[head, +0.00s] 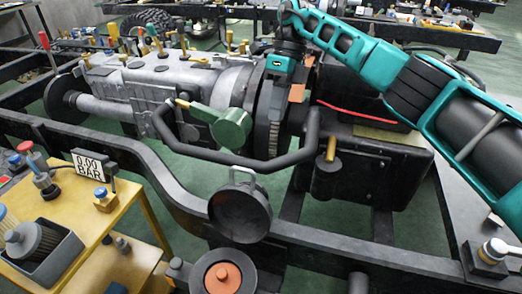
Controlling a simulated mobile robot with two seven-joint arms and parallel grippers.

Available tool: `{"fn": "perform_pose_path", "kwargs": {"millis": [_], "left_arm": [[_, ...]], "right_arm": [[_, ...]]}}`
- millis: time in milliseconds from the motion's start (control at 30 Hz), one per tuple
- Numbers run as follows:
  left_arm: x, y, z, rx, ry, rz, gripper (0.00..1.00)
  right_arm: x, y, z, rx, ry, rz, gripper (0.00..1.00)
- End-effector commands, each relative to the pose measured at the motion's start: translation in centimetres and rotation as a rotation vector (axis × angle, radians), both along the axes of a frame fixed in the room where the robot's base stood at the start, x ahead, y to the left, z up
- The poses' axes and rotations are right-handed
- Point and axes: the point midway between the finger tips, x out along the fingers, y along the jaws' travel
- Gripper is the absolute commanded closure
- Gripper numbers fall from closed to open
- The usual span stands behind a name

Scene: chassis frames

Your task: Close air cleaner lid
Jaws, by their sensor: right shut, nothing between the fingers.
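The air cleaner (185,279) is a dark round housing at the bottom of the head view, with an orange filter element inside. Its mouth is open and the bottom of the housing is cut off by the frame. The lid (240,213) is a dark round cover with a small handle loop on top. It stands tilted up behind and above the housing, apart from its opening. My right gripper (281,82) is at the end of the teal arm, over the engine's rear, well above and behind the lid. It is shut and empty. My left gripper is not in view.
A grey engine (165,80) fills the upper left. A thick dark pipe (245,160) and a green canister (231,127) lie between my right gripper and the lid. Dark chassis rails (340,250) run alongside.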

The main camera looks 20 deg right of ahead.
Motion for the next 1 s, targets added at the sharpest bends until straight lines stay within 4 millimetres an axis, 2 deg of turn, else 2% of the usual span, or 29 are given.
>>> {"fn": "perform_pose_path", "kwargs": {"millis": [400,700,1000], "left_arm": [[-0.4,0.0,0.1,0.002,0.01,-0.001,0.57],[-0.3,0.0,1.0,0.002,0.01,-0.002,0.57],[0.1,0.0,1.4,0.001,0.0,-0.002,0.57]], "right_arm": [[-2.6,2.5,-8.1,0.004,0.004,0.002,1.0],[-4.8,4.7,-7.8,0.003,0.0,0.002,1.0],[-5.3,5.3,-7.8,0.003,0.0,0.0,1.0]]}}
